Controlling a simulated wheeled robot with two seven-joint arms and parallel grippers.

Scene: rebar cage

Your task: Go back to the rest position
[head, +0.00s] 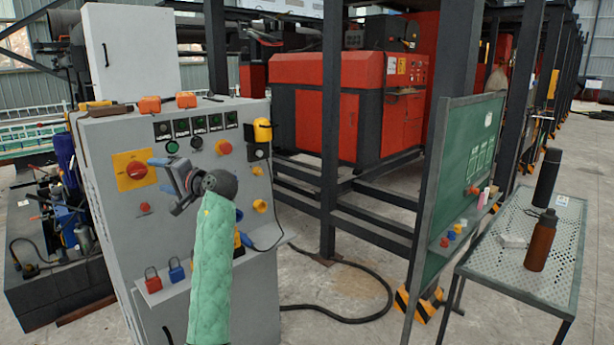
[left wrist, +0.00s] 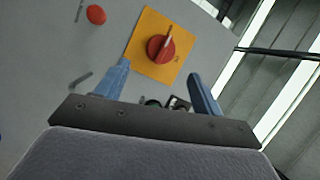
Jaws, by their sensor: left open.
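My left gripper (head: 168,182) is in front of the grey control cabinet (head: 112,200), on a green-sleeved arm. It is open, and nothing shows between its blue fingers. The red rotary switch on a yellow plate (head: 137,171) is just left of the fingers. In the left wrist view the gripper (left wrist: 158,78) has its two fingers spread, with the red rotary switch (left wrist: 161,48) beyond the gap. I cannot tell exactly how far the fingertips are from the panel. My right gripper is not in view.
A red padlock (head: 153,284) and a blue padlock (head: 177,274) are on the cabinet's low ledge. A green board (head: 450,190) and a perforated metal table (head: 500,262) with bottles stand at right. A black cable (head: 350,318) lies on the floor between.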

